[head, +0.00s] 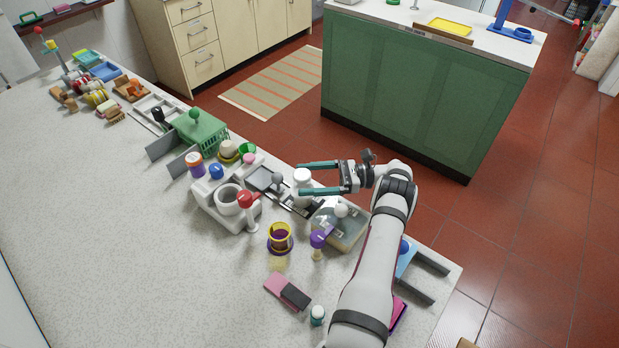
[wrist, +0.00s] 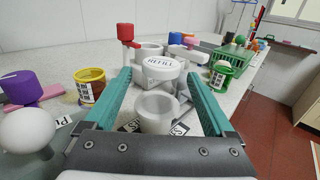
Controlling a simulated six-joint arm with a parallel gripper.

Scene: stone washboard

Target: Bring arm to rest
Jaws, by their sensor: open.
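My gripper (head: 306,179) is open, its two teal fingers spread and pointing left over the stone counter (head: 120,230). A white lidded container (head: 302,175) stands at the fingertips in the head view. In the wrist view a white lid marked REFILL (wrist: 160,66) shows between and just beyond the fingertips. A white round cup (wrist: 157,112) sits lower between the fingers. I cannot tell whether either touches a finger. Nothing is visibly gripped.
A yellow-purple cup (head: 280,238), a purple-topped item (head: 319,238) and a clear bin (head: 345,230) crowd near my arm. A green basket (head: 203,130) stands farther left. A green cabinet (head: 410,90) stands across the red floor. The counter's left front is bare.

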